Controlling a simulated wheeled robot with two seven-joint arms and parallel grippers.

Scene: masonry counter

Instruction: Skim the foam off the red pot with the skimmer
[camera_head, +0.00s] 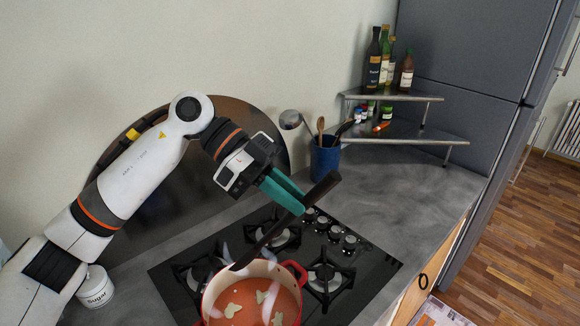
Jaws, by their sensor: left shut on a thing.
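The red pot (297,271) stands on the stove at the bottom of the head view, cut off by the frame edge. It holds orange-red liquid with several pale foam patches (233,310). My left gripper (301,207) has teal fingers and is shut on the dark handle of the skimmer (270,236). The handle slants from upper right down to the left, its lower end over the pot's back rim. I cannot make out the skimmer's head. My right gripper is out of view.
The black gas hob (365,262) has several burners and knobs. A blue utensil crock (325,160) with a ladle and spoons stands behind the gripper. A corner shelf (410,131) holds bottles and jars. A sugar jar (96,287) is at left. Counter right of the hob is clear.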

